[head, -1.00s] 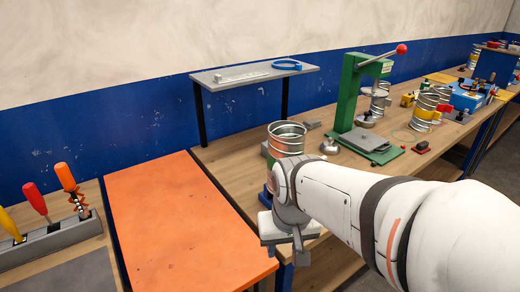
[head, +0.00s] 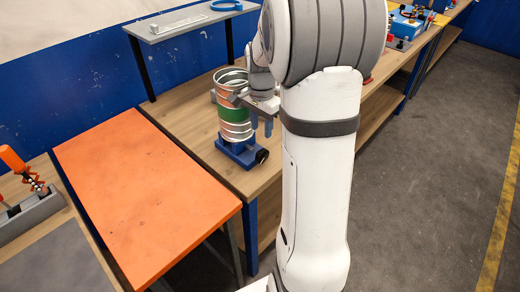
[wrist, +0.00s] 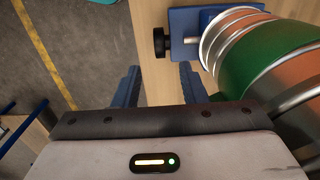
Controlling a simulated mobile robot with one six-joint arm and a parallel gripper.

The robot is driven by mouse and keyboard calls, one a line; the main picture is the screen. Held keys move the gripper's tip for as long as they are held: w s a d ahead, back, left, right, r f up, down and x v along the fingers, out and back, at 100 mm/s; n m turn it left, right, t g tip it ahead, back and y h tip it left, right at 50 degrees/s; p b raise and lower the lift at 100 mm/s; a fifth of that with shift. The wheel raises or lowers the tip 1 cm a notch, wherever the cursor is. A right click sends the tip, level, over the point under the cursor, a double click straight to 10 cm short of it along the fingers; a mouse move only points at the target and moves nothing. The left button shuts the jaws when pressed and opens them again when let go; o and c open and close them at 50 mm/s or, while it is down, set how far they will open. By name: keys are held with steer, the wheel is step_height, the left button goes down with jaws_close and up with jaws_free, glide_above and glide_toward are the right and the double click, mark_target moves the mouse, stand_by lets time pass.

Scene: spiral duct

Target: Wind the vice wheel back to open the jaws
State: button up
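The blue vice (head: 238,152) stands at the front edge of the wooden bench. Its small black wheel (head: 262,156) faces the front right and also shows in the wrist view (wrist: 159,42). A shiny spiral duct (head: 231,82) with a green band stands upright over the vice; I cannot tell how the jaws sit against it. My gripper (head: 261,124) is beside the duct, above the wheel, with its fingers pointing down. In the wrist view, the two blue fingers (wrist: 159,86) are apart with nothing held between them. The wheel lies beyond the fingertips, apart from them.
An orange-topped table (head: 140,185) stands left of the bench. A grey raised shelf (head: 185,23) with a blue ring (head: 226,5) is behind the duct. A tool rack (head: 30,210) is at far left. Open floor (head: 430,190) lies to the right.

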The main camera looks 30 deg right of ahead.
mark_target(261, 151)
step_height(261, 151, down, 11)
steer(key=shift+f+p, duration=0.1)
steer(key=shift+p, duration=0.5)
jaws_close()
